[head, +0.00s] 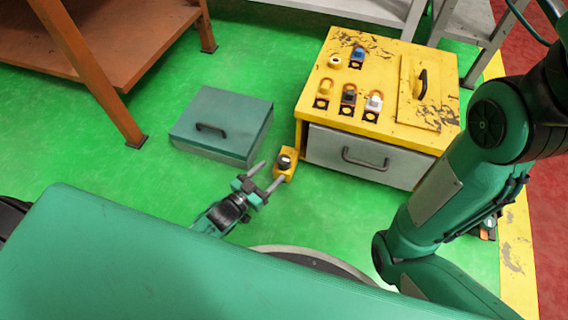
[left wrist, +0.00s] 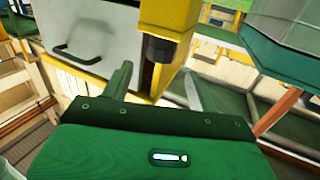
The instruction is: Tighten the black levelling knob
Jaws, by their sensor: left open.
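The black levelling knob (head: 284,160) sits on a small yellow bracket (head: 288,177) at the front left corner of the yellow cabinet. In the left wrist view the knob (left wrist: 160,48) is a short dark cylinder by a yellow part, just beyond my fingertips. My left gripper (head: 267,176) is open, its two fingers pointing toward the bracket from the lower left. In the left wrist view my left gripper (left wrist: 158,75) has its fingers apart with nothing held; the knob appears between and beyond them. My right arm shows at the right, but its gripper is out of view.
The yellow cabinet (head: 403,148) has a grey drawer (head: 335,151) and several small knobs and switches on top. A teal box (head: 222,107) with a handle stands left of the bracket. An orange table (head: 120,55) is at the upper left. Green floor is clear between.

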